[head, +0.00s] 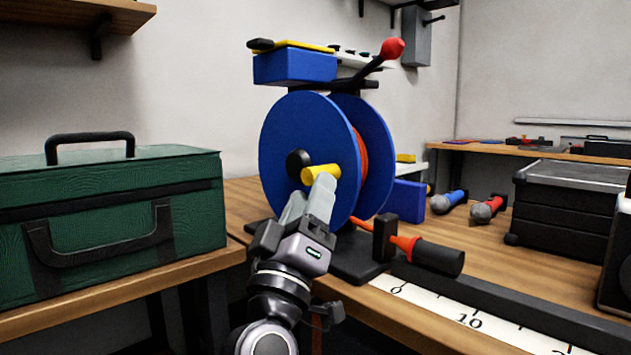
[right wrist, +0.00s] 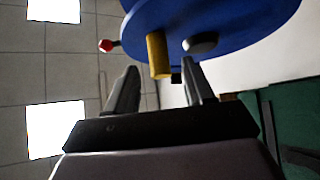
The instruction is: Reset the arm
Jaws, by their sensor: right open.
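My right gripper (head: 311,190) is open in front of the blue cable reel (head: 284,135), its fingers pointing up toward the reel's yellow crank handle (head: 320,172). In the right wrist view the open fingers (right wrist: 160,68) are spread, with the yellow handle (right wrist: 157,55) showing between and beyond their tips. Nothing is held between them. Whether a finger touches the handle is unclear. An orange-red cable (head: 361,165) is wound between the reel's blue discs. My left gripper is in neither view.
A green toolbox (head: 110,225) stands at the left. A red-knobbed lever (head: 391,48) rises above the reel. A black-handled tool (head: 435,256) and a ruler strip (head: 470,318) lie at the bench front. Black drawers (head: 565,205) stand at the right.

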